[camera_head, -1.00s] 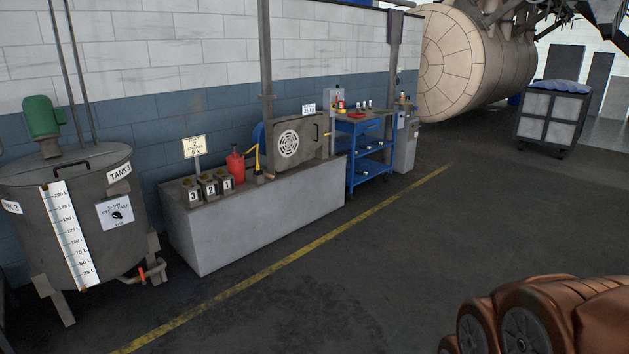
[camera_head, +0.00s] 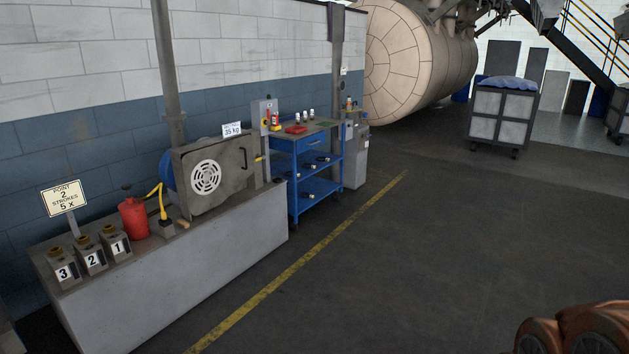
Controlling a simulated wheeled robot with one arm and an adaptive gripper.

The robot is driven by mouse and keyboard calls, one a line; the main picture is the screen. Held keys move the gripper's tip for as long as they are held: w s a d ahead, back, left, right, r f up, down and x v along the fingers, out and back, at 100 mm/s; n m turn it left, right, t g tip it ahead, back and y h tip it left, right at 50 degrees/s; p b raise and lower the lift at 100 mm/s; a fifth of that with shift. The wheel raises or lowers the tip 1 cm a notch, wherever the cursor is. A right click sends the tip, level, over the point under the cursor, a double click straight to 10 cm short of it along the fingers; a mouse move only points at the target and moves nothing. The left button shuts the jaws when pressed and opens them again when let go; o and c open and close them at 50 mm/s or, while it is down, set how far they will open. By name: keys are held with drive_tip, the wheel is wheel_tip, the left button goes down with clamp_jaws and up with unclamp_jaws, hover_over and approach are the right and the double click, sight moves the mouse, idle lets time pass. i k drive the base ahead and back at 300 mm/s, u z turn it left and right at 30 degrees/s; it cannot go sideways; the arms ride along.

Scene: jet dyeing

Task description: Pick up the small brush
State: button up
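No clearly recognisable small brush shows in the head view. A small tan item (camera_head: 182,224) lies on the bench top by the yellow-handled piece, too small to tell whether it is a brush. The long grey bench (camera_head: 190,275) stands along the wall at the left. My gripper is not in view, so whether it is open or shut does not show.
On the bench are numbered boxes (camera_head: 92,261), a red canister (camera_head: 134,218) and a grey fan housing (camera_head: 215,173). A blue cart (camera_head: 307,146) with small items stands beyond it. A grey bin (camera_head: 502,117) stands far back. The dark floor (camera_head: 400,260) is open.

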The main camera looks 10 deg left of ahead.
sight(181, 222)
drive_tip(key=u, duration=0.65)
drive_tip(key=i, duration=2)
drive_tip(key=u, duration=0.9)
